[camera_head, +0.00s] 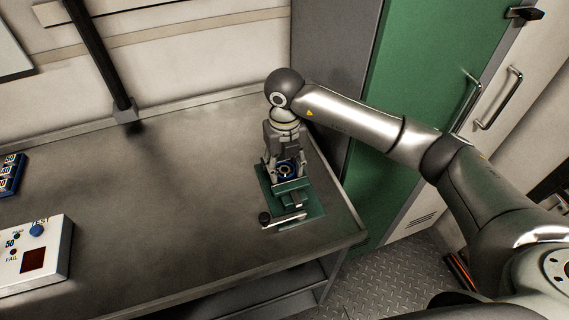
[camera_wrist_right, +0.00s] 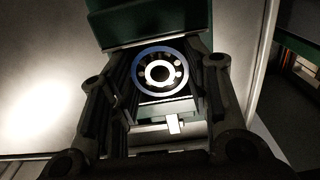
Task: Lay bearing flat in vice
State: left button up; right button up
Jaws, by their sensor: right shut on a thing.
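The bearing (camera_head: 286,171) is a ring with a blue rim, and it sits low between the fingers of my right gripper (camera_head: 287,168), at the green vice (camera_head: 295,189) on the bench. In the right wrist view the bearing (camera_wrist_right: 159,73) shows its round face with balls around a bright inner ring. My right gripper (camera_wrist_right: 165,95) has a finger on each side of it and is shut on it. The vice jaw (camera_wrist_right: 150,22) shows beyond the bearing. I cannot tell whether the bearing touches the vice bed. My left gripper is not in view.
A white test box (camera_head: 35,255) and a blue numbered block (camera_head: 11,175) stand at the left. A black post (camera_head: 100,55) rises at the back. The middle of the bench (camera_head: 170,200) is clear.

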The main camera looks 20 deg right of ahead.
aim_at(284, 169)
jog(key=o, duration=0.7)
jog(key=shift+f, duration=0.15)
jog(key=o, duration=0.4)
jog(key=shift+r, duration=0.35)
notch_tip(284, 169, up, 12)
jog(key=b, duration=0.2)
jog(key=shift+f+b, duration=0.15)
jog(key=shift+b, duration=0.25)
